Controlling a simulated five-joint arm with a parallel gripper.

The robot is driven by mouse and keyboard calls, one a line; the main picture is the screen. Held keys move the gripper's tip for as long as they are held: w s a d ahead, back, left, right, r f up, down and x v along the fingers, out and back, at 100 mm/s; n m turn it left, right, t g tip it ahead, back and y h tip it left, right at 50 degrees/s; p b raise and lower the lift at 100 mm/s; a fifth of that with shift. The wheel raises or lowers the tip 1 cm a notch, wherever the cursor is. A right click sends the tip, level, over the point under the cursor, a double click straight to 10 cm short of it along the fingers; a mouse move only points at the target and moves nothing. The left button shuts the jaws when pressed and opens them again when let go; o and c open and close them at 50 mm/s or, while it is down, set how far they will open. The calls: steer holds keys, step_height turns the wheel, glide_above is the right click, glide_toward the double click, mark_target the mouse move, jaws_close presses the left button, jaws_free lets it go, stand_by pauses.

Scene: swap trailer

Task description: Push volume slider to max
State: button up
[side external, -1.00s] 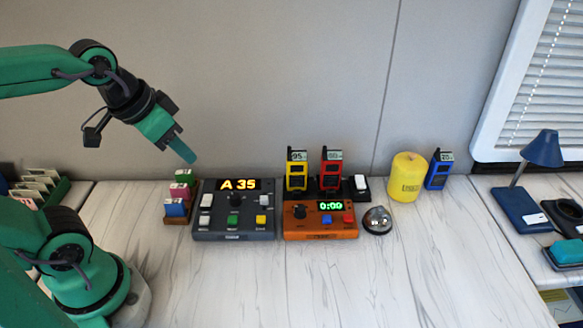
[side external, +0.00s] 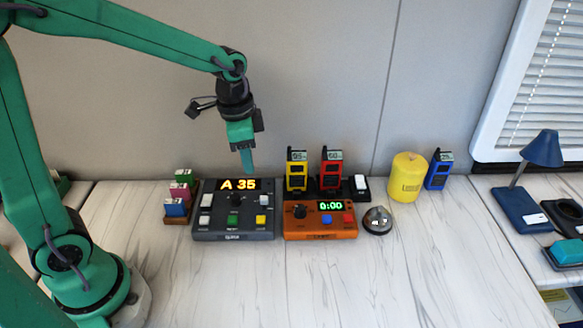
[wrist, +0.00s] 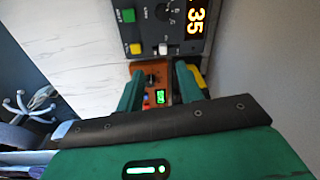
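A dark grey console (side external: 220,228) with an orange "A 35" display stands on the table. A small white cap (side external: 264,200), which looks like the slider, sits on its right part below the display; its label is too small to read. The console also shows in the wrist view (wrist: 150,30), with the white cap (wrist: 162,48) beside a yellow button. My gripper (side external: 247,168) hangs pointing down, above and behind the console's upper right edge, apart from it. In the wrist view my gripper's fingers (wrist: 159,78) are spread with nothing between them.
An orange timer box (side external: 318,232) stands close right of the console. Yellow (side external: 297,172) and red (side external: 332,170) radios stand behind it. A bell (side external: 377,220) and a yellow cylinder (side external: 406,178) are further right. Small coloured blocks (side external: 176,207) are left. The front table is clear.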

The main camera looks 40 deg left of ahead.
steer(key=m+g, duration=0.1)
steer(key=m, duration=0.1)
glide_above(264, 197)
step_height(264, 197, down, 5)
steer(key=shift+r, duration=0.1)
steer(key=shift+f, duration=3.95)
jaws_close()
